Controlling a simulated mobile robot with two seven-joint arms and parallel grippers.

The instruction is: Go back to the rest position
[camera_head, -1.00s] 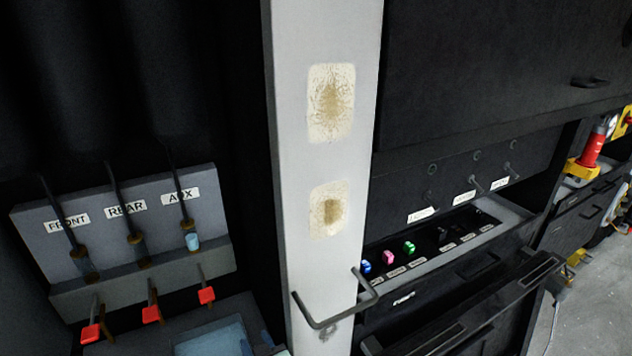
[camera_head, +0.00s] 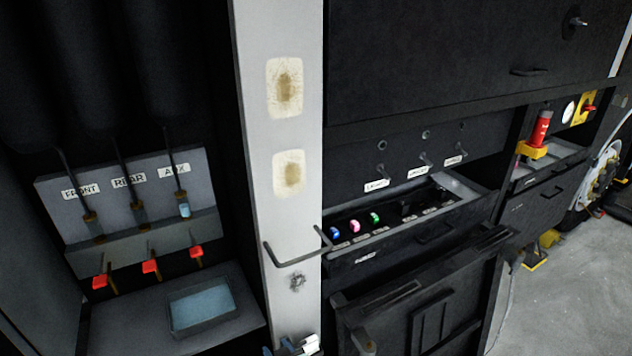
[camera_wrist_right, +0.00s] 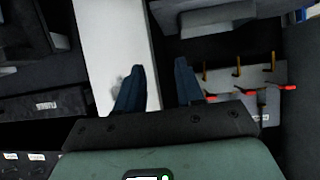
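My right gripper (camera_head: 292,347) just shows at the bottom edge of the head view, low in front of the white pillar (camera_head: 284,215). In the right wrist view its two dark blue fingers (camera_wrist_right: 158,88) stand apart with nothing between them. My left gripper is in neither view.
A grey panel labelled FRONT, REAR and AUX (camera_head: 128,190) with red-ended levers is at the left, above a box with a blue pane (camera_head: 202,306). A bent handle (camera_head: 300,257) sticks out of the pillar. A tray (camera_head: 462,190) with coloured knobs is to its right.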

